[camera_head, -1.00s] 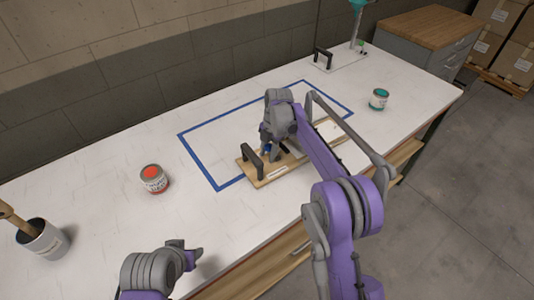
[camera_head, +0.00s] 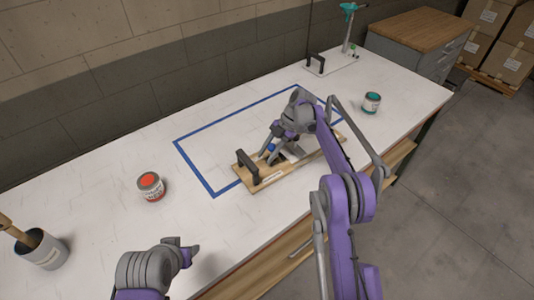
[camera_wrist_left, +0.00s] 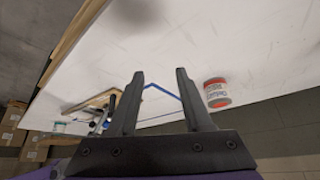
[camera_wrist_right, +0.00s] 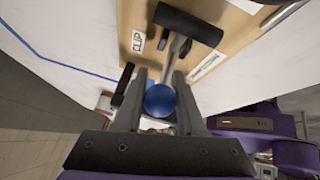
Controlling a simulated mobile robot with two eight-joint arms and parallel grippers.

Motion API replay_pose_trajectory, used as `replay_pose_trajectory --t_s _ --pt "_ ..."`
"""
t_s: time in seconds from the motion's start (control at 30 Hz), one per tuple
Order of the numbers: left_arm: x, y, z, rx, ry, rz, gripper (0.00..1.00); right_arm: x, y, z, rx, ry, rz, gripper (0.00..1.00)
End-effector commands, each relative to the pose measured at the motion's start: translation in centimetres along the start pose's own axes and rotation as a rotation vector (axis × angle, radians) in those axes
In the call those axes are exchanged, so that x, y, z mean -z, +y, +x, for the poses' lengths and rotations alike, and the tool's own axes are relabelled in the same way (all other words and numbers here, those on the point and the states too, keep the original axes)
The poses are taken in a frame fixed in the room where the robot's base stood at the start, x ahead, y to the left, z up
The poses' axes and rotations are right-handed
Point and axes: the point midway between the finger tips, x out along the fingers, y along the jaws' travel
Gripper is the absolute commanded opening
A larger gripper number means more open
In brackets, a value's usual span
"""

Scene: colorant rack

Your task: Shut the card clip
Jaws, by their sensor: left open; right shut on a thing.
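The card clip sits on a wooden board (camera_head: 250,185) on the white table. Its lever ends in a blue ball knob (camera_head: 271,147), small in the head view and clear in the right wrist view (camera_wrist_right: 160,101). My right gripper (camera_head: 270,153) is shut on this knob, one finger on each side. A metal arm leads from the knob towards a black bar (camera_wrist_right: 190,24), beside a "CLIP" label (camera_wrist_right: 138,41). My arm hides part of the clip in the head view. My left gripper (camera_wrist_left: 158,72) is open and empty, away from the board.
A red-topped can (camera_head: 151,186) and a pot with a wooden handle (camera_head: 42,250) stand at left. A teal can (camera_head: 371,103) stands at right. A black handle (camera_head: 247,166) rises from the board's left end. Blue tape (camera_head: 196,165) outlines a largely clear area.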

Motion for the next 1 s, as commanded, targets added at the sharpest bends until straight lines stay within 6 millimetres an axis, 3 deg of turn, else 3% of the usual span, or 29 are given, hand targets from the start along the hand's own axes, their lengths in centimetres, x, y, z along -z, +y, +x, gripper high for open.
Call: replay_pose_trajectory --t_s 0.3,0.43,0.53,0.6,0.83,1.0 --pt "0.0 0.0 0.0 0.000 0.000 0.000 0.50 0.0 0.0 0.0 0.000 0.003 0.000 0.00" --pt "0.3 0.1 -0.1 -0.003 -0.002 0.000 0.28 0.0 0.0 0.0 0.000 0.002 0.000 0.00" --pt "1.6 0.4 -0.2 -0.017 -0.008 -0.002 0.10 0.1 0.0 0.0 0.000 0.002 0.000 0.00" --pt "3.3 0.8 -0.5 -0.033 -0.016 -0.003 0.00 0.1 0.0 0.0 0.000 0.002 0.000 0.00" --pt "11.3 3.1 -0.4 -0.122 -0.055 -0.010 0.00 0.1 0.0 0.0 0.000 0.002 0.000 0.00" --pt "17.3 5.1 0.8 -0.195 -0.085 -0.013 0.00 0.0 0.0 0.0 0.000 0.001 0.000 0.00"
